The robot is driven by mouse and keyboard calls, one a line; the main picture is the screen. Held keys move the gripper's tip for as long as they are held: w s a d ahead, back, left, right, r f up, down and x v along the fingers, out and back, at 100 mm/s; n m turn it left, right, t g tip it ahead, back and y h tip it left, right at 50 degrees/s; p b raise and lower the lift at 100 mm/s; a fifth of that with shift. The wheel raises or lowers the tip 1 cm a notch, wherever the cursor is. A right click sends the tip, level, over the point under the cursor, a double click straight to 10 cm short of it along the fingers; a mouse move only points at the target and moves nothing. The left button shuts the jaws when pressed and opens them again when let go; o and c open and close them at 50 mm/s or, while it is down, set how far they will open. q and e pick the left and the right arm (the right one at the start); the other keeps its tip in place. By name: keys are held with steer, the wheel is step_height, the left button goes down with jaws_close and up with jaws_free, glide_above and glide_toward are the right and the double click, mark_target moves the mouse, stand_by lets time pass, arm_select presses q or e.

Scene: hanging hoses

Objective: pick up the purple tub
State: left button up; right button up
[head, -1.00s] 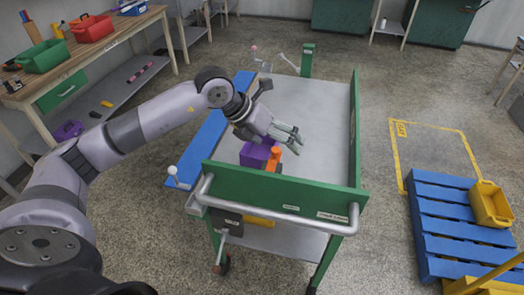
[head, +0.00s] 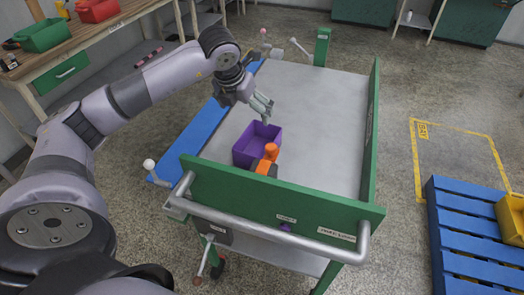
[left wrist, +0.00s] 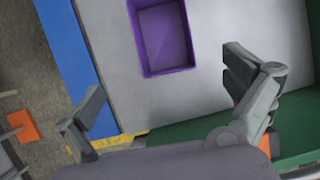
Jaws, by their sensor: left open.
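The purple tub (head: 254,144) is an open-topped box standing upright on the grey top of the cart (head: 310,105), near the cart's green front panel. It also shows in the left wrist view (left wrist: 165,38), at the top centre. My left gripper (head: 264,106) is above the cart top, just beyond the tub in the head view, and apart from it. In the left wrist view its two fingers (left wrist: 165,100) are spread wide with nothing between them. My right gripper is not in view.
An orange-and-black tool (head: 269,160) stands right beside the tub. Green panels (head: 372,130) edge the cart's front and right side. A blue strip (head: 205,135) runs along its left. A blue pallet (head: 470,235) with a yellow bin (head: 512,218) lies at right.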

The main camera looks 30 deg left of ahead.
arm_select(q)
steer(key=f, duration=0.1)
steer(key=p, duration=0.4)
glide_above(258, 154)
step_height(258, 154, down, 15)
steer(key=shift+r, duration=0.2)
steer(key=shift+w+f, duration=0.1)
steer(key=shift+f, duration=0.3)
steer(key=c, duration=1)
